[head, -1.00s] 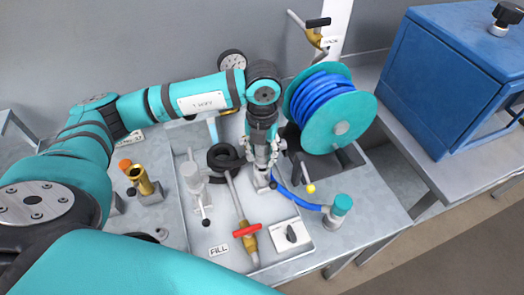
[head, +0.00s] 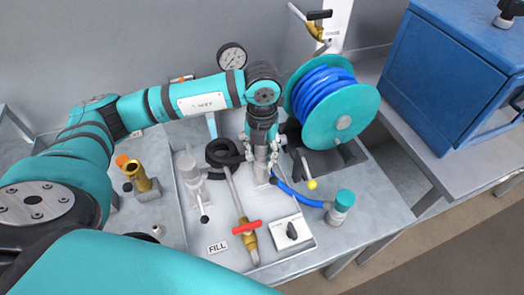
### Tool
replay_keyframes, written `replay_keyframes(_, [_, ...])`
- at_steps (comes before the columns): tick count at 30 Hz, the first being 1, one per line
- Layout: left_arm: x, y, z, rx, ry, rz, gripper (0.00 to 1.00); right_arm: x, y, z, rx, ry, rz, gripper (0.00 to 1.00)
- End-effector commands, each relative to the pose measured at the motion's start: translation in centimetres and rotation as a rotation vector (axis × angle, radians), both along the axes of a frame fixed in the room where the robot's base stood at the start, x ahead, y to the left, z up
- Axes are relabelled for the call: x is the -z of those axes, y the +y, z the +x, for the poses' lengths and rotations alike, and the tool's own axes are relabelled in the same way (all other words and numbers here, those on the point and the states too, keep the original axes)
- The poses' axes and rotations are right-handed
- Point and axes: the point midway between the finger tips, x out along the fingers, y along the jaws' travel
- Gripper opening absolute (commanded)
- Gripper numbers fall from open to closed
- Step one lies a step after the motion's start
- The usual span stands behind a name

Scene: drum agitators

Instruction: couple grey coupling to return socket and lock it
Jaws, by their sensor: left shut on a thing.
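My left gripper (head: 262,149) points down in the middle of the head view. It is shut on a grey cylindrical piece (head: 262,169), which looks like the grey coupling. The piece is upright over the tray, with a blue hose (head: 297,197) running from near its foot to the right. The fingers hide its upper part. I cannot tell whether it is seated on the return socket or locked; no return label is readable. A lever with a yellow ball (head: 312,184) stands just to its right. My right gripper is not in view.
A grey post with a black-tipped lever (head: 190,176) stands left of the gripper. A teal hose reel (head: 345,120) rises close on the right. A teal-capped fitting (head: 343,201) stands front right.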

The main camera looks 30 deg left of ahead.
Motion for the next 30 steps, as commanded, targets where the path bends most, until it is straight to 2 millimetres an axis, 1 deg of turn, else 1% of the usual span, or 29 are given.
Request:
replay_keyframes(29, [0.64, -0.02, 0.04, 0.0, -0.001, -0.001, 0.0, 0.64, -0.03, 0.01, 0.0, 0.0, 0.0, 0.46])
replay_keyframes(30, [0.64, -0.02, 0.04, 0.0, -0.001, -0.001, 0.39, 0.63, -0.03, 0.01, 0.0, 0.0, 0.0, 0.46])
